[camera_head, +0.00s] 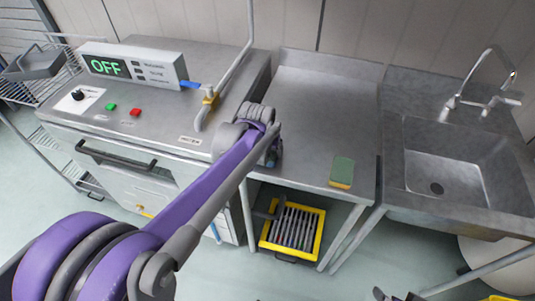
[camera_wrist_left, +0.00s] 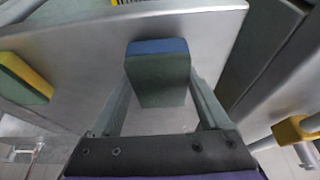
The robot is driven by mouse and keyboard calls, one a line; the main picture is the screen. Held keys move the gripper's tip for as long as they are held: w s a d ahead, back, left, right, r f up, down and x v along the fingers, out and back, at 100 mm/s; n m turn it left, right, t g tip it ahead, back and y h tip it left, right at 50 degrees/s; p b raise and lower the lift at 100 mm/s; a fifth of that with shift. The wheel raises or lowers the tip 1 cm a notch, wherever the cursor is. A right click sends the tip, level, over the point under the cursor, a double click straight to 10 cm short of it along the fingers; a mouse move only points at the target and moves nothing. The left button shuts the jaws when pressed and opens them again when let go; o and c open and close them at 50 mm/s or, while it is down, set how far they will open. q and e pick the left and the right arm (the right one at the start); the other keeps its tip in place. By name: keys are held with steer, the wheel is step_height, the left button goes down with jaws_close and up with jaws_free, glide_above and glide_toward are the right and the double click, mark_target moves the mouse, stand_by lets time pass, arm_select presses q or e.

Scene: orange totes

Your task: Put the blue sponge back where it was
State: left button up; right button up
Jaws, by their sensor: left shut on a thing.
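The blue sponge (camera_wrist_left: 157,47) has a blue layer and a dark green layer. It is between the two fingers of my left gripper (camera_wrist_left: 160,88), which is shut on it, above the steel counter. In the head view my left gripper (camera_head: 272,155) is at the counter's left part, mostly hidden behind my arm, and the sponge can hardly be made out there. A small dark part at the bottom edge looks like my right gripper (camera_head: 388,294); its fingers cannot be read.
A green and yellow sponge (camera_head: 342,169) lies at the counter's front right; it also shows in the left wrist view (camera_wrist_left: 27,78). The steel counter (camera_head: 315,110) is otherwise bare. The sink (camera_head: 460,170) is right, the machine with the OFF display (camera_head: 130,65) left. A yellow-rimmed rack (camera_head: 292,230) is below.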

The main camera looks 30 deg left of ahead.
arm_select(q)
steer(key=shift+f, duration=0.9)
steer(key=shift+f, duration=0.15)
steer(key=o, duration=1.3)
